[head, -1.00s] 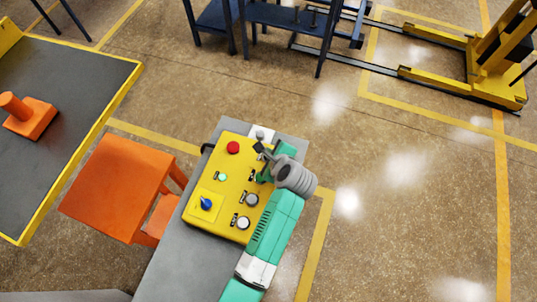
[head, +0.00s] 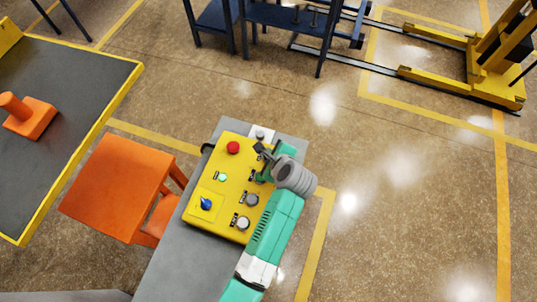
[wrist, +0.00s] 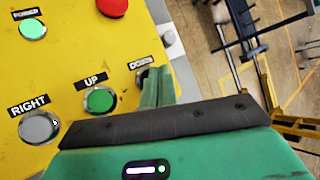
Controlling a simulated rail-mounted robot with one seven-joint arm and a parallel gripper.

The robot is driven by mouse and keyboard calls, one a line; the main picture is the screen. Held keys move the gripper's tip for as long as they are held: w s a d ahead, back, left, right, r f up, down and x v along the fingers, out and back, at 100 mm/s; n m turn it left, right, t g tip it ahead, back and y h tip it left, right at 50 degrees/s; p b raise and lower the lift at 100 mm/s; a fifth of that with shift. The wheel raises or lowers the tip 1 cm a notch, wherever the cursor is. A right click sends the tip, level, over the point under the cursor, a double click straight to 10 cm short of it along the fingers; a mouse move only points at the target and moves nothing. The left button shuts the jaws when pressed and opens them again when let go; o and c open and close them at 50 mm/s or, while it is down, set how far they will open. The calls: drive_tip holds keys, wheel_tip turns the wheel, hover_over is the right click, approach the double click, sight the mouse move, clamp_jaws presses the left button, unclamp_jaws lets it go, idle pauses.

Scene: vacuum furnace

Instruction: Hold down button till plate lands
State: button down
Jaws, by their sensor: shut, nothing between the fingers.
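The yellow control panel (head: 228,207) sits on a grey stand. My gripper (wrist: 157,87) is shut and empty, its fingertips at the DOWN button (wrist: 140,77), which they mostly cover. I cannot tell how far the button is pressed. The UP button (wrist: 100,101) is green and uncovered beside the fingers. The RIGHT button (wrist: 38,126) is grey. In the head view my gripper (head: 262,152) reaches over the panel's upper right side. I cannot make out the plate in these frames.
A red button (head: 233,147), a lit green power light (head: 222,177) and a blue knob (head: 206,203) are on the panel. An orange stool (head: 115,190) stands left of it. A blue rack (head: 285,15) and a yellow lift frame (head: 495,75) stand at the back.

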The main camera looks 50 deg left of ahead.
drive_tip(key=shift+f, duration=0.15)
drive_tip(key=shift+f, duration=0.3)
drive_tip(key=shift+f, duration=0.35)
idle(3.7)
idle(2.9)
drive_tip(key=shift+r+p, duration=0.8)
drive_tip(key=shift+p, duration=0.15)
